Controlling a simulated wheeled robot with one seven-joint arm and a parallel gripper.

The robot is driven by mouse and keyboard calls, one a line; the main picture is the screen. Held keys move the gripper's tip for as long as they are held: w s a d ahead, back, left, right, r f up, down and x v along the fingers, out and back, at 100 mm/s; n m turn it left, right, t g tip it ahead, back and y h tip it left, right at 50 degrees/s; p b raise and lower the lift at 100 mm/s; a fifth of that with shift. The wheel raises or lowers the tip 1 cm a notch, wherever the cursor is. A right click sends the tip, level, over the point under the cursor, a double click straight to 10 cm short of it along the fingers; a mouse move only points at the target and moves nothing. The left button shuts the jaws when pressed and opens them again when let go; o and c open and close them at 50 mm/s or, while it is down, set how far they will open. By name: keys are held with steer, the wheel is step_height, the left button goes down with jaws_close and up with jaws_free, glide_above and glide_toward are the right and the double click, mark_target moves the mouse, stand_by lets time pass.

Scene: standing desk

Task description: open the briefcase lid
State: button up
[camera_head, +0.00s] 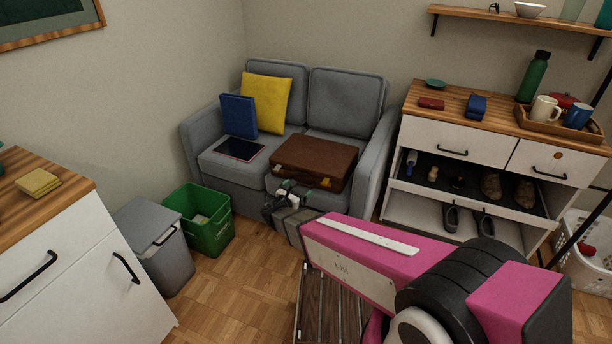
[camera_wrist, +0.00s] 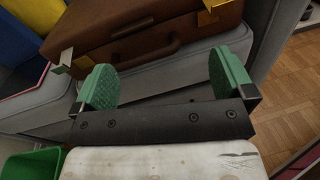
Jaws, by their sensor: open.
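The brown briefcase (camera_head: 315,161) lies flat and closed on the grey sofa's seat in the head view. In the wrist view the briefcase (camera_wrist: 120,22) fills the top, with its dark handle (camera_wrist: 145,53) and brass corners facing me. My gripper (camera_head: 283,190) is just in front of the briefcase's front side in the head view. In the wrist view my gripper (camera_wrist: 163,82) has its two green pads spread wide apart with nothing between them. The pads are below the handle and appear apart from the briefcase. The back of the lid is hidden.
A green bin (camera_head: 210,236) and a grey bin (camera_head: 160,262) stand at left. A white dresser (camera_head: 440,137) stands right of the sofa.

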mark_target(302, 174)
steer(key=w+n, duration=0.1)
steer(key=w, duration=0.2)
steer(key=w+t+y, duration=0.1)
steer(key=w, duration=0.2)
steer(key=w+n, duration=0.1)
steer(key=w, duration=0.3)
steer(key=shift+d+f+n+t, duration=0.15)
steer(key=shift+d+n+t, duration=0.1)
steer(key=shift+n+t, duration=0.05)
steer(key=c, duration=1.3)
